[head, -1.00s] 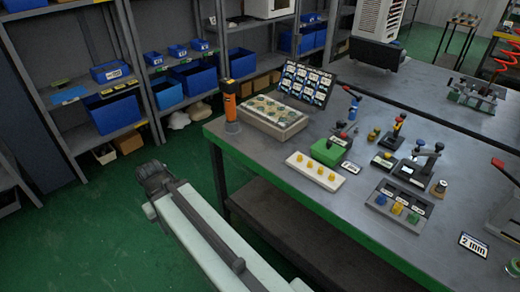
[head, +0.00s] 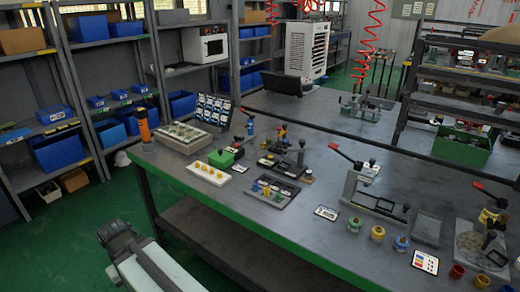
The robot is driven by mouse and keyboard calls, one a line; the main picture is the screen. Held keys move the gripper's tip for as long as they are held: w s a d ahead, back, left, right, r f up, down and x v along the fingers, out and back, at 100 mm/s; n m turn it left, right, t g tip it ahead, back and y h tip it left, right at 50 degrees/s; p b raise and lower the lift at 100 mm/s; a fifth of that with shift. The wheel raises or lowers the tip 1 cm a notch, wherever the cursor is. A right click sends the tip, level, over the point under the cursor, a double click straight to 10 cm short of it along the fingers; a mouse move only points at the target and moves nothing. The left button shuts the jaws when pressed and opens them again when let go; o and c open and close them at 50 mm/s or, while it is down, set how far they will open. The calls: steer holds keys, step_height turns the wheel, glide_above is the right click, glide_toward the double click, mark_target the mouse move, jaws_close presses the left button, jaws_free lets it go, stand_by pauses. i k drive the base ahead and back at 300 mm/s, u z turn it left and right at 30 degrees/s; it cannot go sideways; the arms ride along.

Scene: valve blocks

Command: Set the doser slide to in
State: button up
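No part on the bench is clearly marked as the doser slide at this size, and I cannot read any slide position. Small mechanisms stand along the bench. A green block with a dark, red-tipped lever (head: 225,158) is at the left. A black unit with a dark knob on a post (head: 297,163) stands near the middle. A larger press with a red-ended lever (head: 362,186) is right of it. My gripper (head: 117,236) is at the lower left, in front of the bench and apart from everything on it. Its fingers are too small and dark to read.
The grey bench (head: 320,250) has a green front edge. On it are a white strip with yellow knobs (head: 209,174), a tray with coloured knobs (head: 273,191), a "2 mm" card (head: 327,213) and an orange-black tool (head: 142,124). Shelves with blue bins (head: 57,148) stand left. Green floor is free at lower left.

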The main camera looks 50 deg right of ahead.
mark_target(236, 141)
steer(key=u, duration=0.05)
steer(key=k, duration=0.3)
steer(key=u, duration=1.7)
steer(key=i, duration=2.4)
steer(key=z, duration=4.05)
steer(key=i, duration=1.05)
